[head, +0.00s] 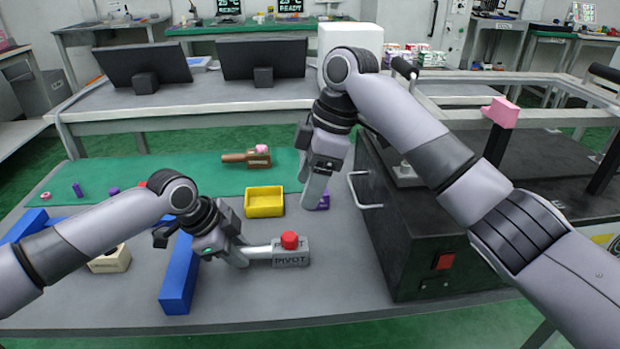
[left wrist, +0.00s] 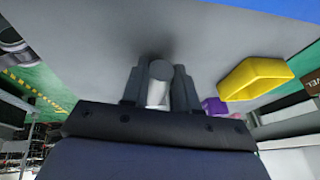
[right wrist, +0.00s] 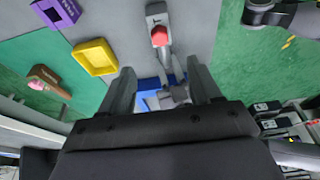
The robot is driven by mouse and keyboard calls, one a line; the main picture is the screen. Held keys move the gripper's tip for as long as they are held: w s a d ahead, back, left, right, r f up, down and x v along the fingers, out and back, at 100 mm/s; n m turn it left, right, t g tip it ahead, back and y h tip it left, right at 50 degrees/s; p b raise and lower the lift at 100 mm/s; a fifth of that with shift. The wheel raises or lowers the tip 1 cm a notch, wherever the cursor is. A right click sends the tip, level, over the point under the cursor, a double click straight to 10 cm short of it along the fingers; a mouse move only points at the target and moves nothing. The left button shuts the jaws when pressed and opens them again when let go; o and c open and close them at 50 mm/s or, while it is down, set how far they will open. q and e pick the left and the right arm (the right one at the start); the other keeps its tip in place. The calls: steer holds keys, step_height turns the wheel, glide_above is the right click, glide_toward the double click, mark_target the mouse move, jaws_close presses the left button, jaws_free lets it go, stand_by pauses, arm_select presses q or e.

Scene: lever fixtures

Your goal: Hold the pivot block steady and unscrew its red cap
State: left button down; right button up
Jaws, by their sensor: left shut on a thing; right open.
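The grey pivot block (head: 291,257), marked PIVOT, lies on the grey table with a red cap (head: 289,240) on its top. A silver rod (head: 258,252) runs left from the block. My left gripper (head: 240,254) is shut on this rod; the left wrist view shows the rod (left wrist: 159,88) between the fingers. My right gripper (head: 315,198) is open and empty, pointing down, behind and above the block. In the right wrist view the red cap (right wrist: 160,36) and block (right wrist: 155,10) show beyond the open fingertips (right wrist: 160,76), apart from them.
A yellow bin (head: 264,209) stands behind the block. A purple part (head: 324,202) sits near my right fingers, partly hidden. A black box (head: 440,250) with a red switch stands at right. Blue bars (head: 178,275) lie at left. A brown piece with pink (head: 245,158) lies on the green mat.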

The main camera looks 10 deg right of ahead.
mark_target(290, 235)
steer(key=x, duration=1.1)
steer(key=shift+a+f, duration=0.15)
steer(key=shift+f, duration=0.2)
steer(key=c, duration=1)
steer(key=n+g, duration=0.1)
steer(key=n, duration=0.3)
steer(key=shift+w, duration=0.1)
steer(key=shift+c, duration=0.3)
steer(key=shift+w+a+r+n+g+h, duration=0.1)
steer(key=shift+n+g+h, duration=0.3)
steer(key=shift+n, duration=1.2)
steer(key=shift+n, duration=0.4)
steer(key=o, duration=1.2)
